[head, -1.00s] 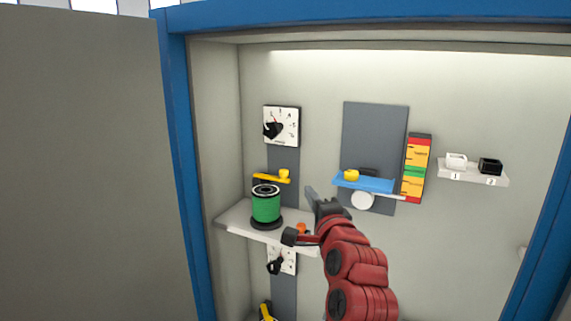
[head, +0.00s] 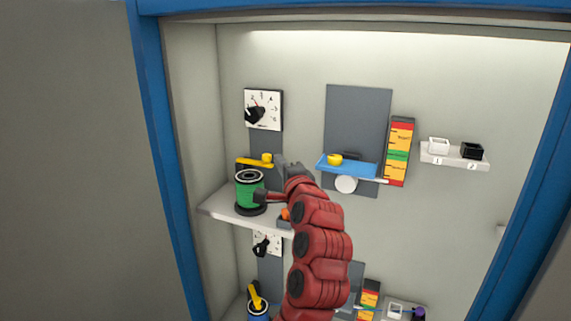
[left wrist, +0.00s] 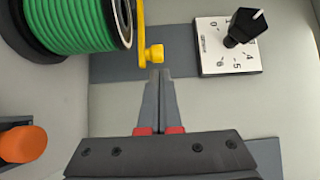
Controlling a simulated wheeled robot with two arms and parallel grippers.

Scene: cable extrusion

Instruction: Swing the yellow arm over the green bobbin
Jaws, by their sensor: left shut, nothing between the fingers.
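The green bobbin (head: 248,190) stands upright on the upper shelf; its green winding (left wrist: 65,22) fills the upper left of the left wrist view. The yellow arm (head: 250,162) is on the back wall behind and above the bobbin, with a round yellow knob (head: 267,157) at its right end. In the left wrist view the yellow arm (left wrist: 141,32) runs beside the bobbin's flange, with its knob (left wrist: 154,54) just beyond my fingertips. My left gripper (head: 280,165) is shut and empty, right of the bobbin, close to the knob; contact cannot be told. My right gripper is out of view.
A blue bar (head: 350,169), a colour scale (head: 398,152) and a small shelf (head: 440,158) are to the right. The cabinet's blue frame (head: 160,150) bounds the left.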

